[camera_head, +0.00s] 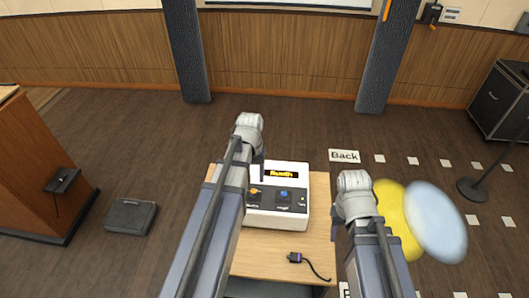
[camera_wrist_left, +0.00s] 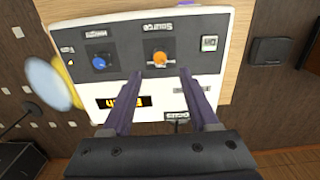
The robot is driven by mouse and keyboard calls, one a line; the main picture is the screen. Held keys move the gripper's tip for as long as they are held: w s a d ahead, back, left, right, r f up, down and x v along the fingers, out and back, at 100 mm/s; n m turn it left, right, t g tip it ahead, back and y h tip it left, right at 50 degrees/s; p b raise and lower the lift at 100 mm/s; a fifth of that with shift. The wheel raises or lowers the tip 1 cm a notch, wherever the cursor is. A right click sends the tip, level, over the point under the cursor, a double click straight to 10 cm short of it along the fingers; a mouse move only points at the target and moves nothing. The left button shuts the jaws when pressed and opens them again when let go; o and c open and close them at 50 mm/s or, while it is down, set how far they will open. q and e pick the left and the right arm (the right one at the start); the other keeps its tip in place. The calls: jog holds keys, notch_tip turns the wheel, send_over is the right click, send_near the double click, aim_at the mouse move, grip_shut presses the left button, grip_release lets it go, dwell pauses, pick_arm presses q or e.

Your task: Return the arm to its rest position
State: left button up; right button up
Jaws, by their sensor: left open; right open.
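A white control box (camera_head: 291,217) with a dark panel sits on a small wooden table (camera_head: 318,255). It carries an orange knob (camera_head: 256,191), a blue knob (camera_head: 284,194) and a lit yellow display (camera_head: 281,174). My left gripper (camera_head: 259,172) is over the box's left part and partly hidden by its own arm. In the left wrist view my left gripper (camera_wrist_left: 163,85) is open and empty, its two fingers apart in front of the orange knob (camera_wrist_left: 160,57). The blue knob (camera_wrist_left: 99,64) is beside it. My right arm stands right of the table; its gripper fingers are hidden.
A black plug with a cable (camera_head: 297,257) lies on the table's front part. Yellow (camera_head: 397,222) and pale blue (camera_head: 435,222) ovals show on the right. A wooden lectern (camera_head: 35,165) and a grey floor box (camera_head: 131,217) are on the left. A black case (camera_head: 502,100) stands far right.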

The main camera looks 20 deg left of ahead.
pick_arm(q)
jog(key=shift+d, duration=0.1)
jog(key=s+d+m, duration=0.1)
jog(key=d, duration=0.2)
jog(key=s+d+f+m+b, duration=0.1)
jog(key=s+d, duration=0.1)
jog(key=d, duration=0.1)
jog(key=s+d+f+m+b, duration=0.1)
jog(key=d, duration=0.3)
jog(key=shift+s+y, duration=0.15)
jog(key=shift+y, duration=0.15)
jog(key=s+d+f+m+b, duration=0.2)
jog(key=s+d+m, duration=0.1)
jog(key=s+d, duration=0.4)
jog(key=d, duration=0.3)
jog(key=shift+s+m+y, duration=0.15)
jog(key=shift+m+y, duration=0.15)
jog(key=shift+m, duration=0.1)
